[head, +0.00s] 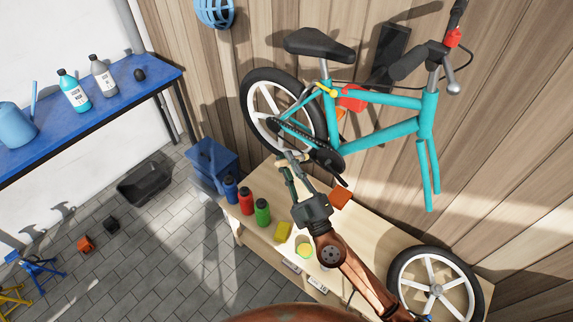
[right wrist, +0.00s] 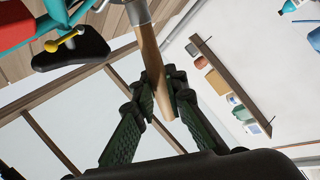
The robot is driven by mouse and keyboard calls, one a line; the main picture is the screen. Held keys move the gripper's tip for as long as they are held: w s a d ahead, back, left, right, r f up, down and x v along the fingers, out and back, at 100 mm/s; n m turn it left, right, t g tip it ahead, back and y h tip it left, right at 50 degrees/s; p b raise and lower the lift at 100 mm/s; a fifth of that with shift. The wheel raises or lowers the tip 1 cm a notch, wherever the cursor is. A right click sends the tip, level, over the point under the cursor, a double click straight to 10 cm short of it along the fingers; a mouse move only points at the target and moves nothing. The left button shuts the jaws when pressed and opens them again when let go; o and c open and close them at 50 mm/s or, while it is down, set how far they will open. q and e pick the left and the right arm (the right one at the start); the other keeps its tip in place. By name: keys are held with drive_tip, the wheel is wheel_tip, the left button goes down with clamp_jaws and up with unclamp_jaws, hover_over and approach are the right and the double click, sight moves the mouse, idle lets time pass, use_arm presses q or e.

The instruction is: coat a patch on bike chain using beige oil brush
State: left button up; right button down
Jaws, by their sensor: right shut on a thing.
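The teal bike (head: 385,100) hangs on the wooden wall. Its dark chain (head: 292,133) runs from the rear wheel to the crank. My right gripper (head: 289,168) is just below the chain, shut on the oil brush. The brush's beige handle (right wrist: 151,62) lies between the green-padded fingers (right wrist: 162,105) in the right wrist view. Its metal collar (right wrist: 138,12) is at the top edge there, and the bristles are out of frame. In the head view the brush looks small beside the chain, and I cannot tell whether it touches. My left gripper is not in view.
A blue table (head: 120,103) stands at left.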

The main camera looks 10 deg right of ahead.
sight(299, 157)
drive_tip(key=w+d, duration=0.2)
drive_tip(key=d, duration=0.1)
drive_tip(key=shift+w+d+b, duration=0.15)
drive_tip(key=shift+w+b, duration=0.1)
drive_tip(key=shift+b, duration=0.05)
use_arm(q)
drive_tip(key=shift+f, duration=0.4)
use_arm(e)
drive_tip(key=shift+w+d, duration=0.3)
drive_tip(key=shift+d, duration=0.1)
use_arm(q)
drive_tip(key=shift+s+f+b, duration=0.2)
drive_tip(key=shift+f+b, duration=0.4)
drive_tip(key=shift+b, duration=0.1)
use_arm(e)
drive_tip(key=shift+w+d, duration=0.55)
drive_tip(key=shift+d, duration=0.1)
use_arm(q)
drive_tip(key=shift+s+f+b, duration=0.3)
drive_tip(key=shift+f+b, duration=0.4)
drive_tip(key=shift+b, duration=0.05)
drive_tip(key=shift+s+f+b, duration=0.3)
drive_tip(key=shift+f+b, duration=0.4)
use_arm(e)
drive_tip(key=w+a, duration=0.6)
drive_tip(key=w, duration=0.2)
drive_tip(key=shift+w+a, duration=0.25)
drive_tip(key=shift+a, duration=0.05)
